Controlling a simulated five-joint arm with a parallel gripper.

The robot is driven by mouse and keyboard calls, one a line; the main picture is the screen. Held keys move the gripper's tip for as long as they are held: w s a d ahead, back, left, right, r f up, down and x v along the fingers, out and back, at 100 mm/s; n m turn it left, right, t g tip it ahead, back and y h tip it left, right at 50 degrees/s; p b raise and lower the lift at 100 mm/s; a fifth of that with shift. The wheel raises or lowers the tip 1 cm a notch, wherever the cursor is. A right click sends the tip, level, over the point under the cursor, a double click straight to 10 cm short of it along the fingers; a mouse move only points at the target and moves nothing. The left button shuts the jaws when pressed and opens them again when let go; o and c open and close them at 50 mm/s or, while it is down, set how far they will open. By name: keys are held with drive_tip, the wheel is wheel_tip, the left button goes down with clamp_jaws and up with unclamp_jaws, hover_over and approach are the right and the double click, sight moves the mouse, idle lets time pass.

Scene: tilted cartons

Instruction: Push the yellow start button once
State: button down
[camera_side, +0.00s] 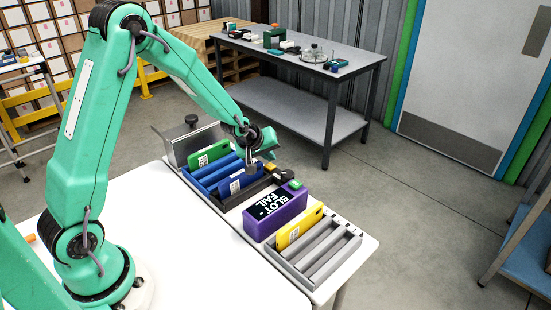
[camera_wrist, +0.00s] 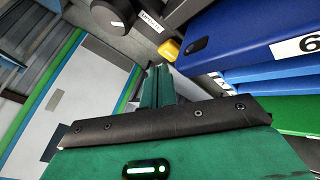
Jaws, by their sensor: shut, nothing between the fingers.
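The yellow start button (camera_wrist: 168,50) shows in the wrist view just beyond my fingertips, beside the blue carton. In the side view the yellow button (camera_side: 271,167) is a small patch just below my gripper, partly hidden. My gripper (camera_wrist: 158,72) has its green fingers together, with nothing between them. In the side view my gripper (camera_side: 268,152) hangs over the back edge of the row of racks, close to the button. I cannot tell whether the fingertips touch it.
A blue carton (camera_side: 238,182) and a green carton (camera_side: 209,155) lean in racks beside my gripper. A purple box (camera_side: 262,222) reads "SLOT - FAIL". A yellow carton (camera_side: 299,228) leans in a grey rack (camera_side: 325,262). A black knob (camera_wrist: 112,14) is near the button.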

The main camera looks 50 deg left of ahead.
drive_tip(key=shift+f, duration=0.15)
drive_tip(key=shift+f, duration=0.25)
drive_tip(key=shift+f, duration=0.25)
idle(0.7)
drive_tip(key=shift+s+f, duration=0.25)
drive_tip(key=shift+f, duration=0.45)
idle(0.9)
drive_tip(key=shift+r, duration=1.15)
